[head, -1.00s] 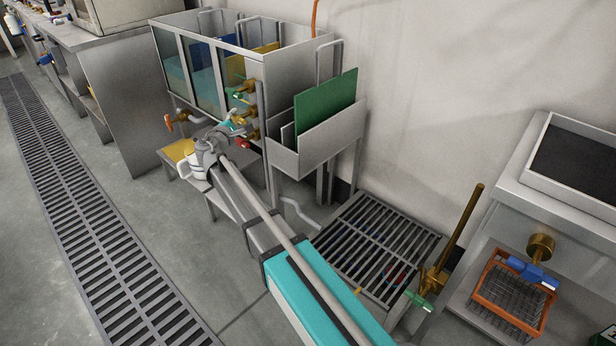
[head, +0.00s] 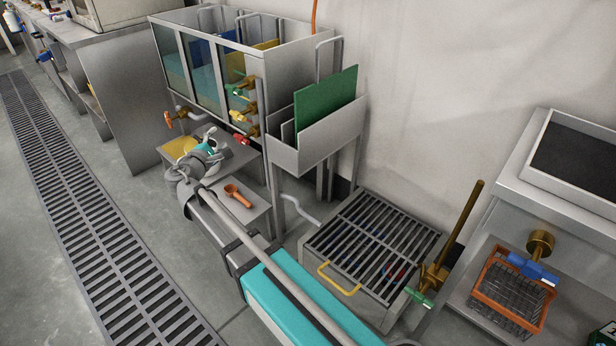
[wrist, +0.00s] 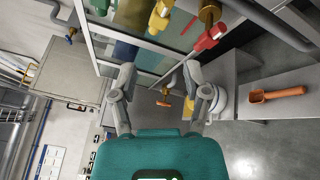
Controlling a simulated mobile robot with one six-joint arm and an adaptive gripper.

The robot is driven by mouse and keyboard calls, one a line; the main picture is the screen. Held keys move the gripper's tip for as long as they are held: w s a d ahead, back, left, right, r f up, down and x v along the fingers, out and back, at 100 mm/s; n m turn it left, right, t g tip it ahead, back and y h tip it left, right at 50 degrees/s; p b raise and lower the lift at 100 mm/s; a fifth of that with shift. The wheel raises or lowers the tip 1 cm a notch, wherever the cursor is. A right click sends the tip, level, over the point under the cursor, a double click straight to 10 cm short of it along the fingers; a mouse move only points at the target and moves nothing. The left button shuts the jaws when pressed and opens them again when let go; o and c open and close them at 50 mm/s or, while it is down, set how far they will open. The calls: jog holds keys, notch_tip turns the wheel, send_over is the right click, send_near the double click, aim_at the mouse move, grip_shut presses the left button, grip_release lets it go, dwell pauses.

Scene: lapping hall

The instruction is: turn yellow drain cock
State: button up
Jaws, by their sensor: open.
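The yellow drain cock (head: 239,116) sits on the side of the steel tank, between a green cock (head: 242,88) above and a red cock (head: 242,139) below. In the wrist view the yellow cock (wrist: 158,16) shows at the top, beyond my fingers, with the red cock (wrist: 211,36) to its right. My gripper (head: 211,142) is open and empty, below and left of the yellow cock in the head view and apart from it. In the wrist view nothing is between its fingertips (wrist: 159,72).
An orange cock (head: 169,119) is at the tank's left. An orange scoop (head: 237,193) lies on a low bench (head: 255,211) by my arm. A green plate (head: 326,105) stands in a side holder. A grated box (head: 345,290) and floor drain (head: 85,200) are nearby.

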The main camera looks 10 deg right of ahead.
jog(key=s+d+f+m+g+p, duration=0.1)
jog(key=s+d+f+g, duration=0.1)
jog(key=s+d, duration=0.2)
jog(key=s+d+f+m+g+y+p, duration=0.1)
jog(key=s+d+f+g, duration=0.1)
jog(key=d, duration=0.9)
jog(key=s+d+f+m+g+y+p, duration=0.1)
jog(key=s+d+f+m+g, duration=0.1)
jog(key=s+d, duration=0.5)
jog(key=shift+d+f+g, duration=0.5)
jog(key=shift+d+f, duration=0.25)
jog(key=shift+f, duration=0.1)
jog(key=s+f+m+g+y+p, duration=0.2)
jog(key=s+f+m+g+y, duration=0.4)
jog(key=s+m+g, duration=0.5)
notch_tip(320, 180, up, 38)
jog(key=s+m+t+p, duration=0.1)
jog(key=m+t+p, duration=0.1)
jog(key=p, duration=3.6)
jog(key=shift+r, duration=0.15)
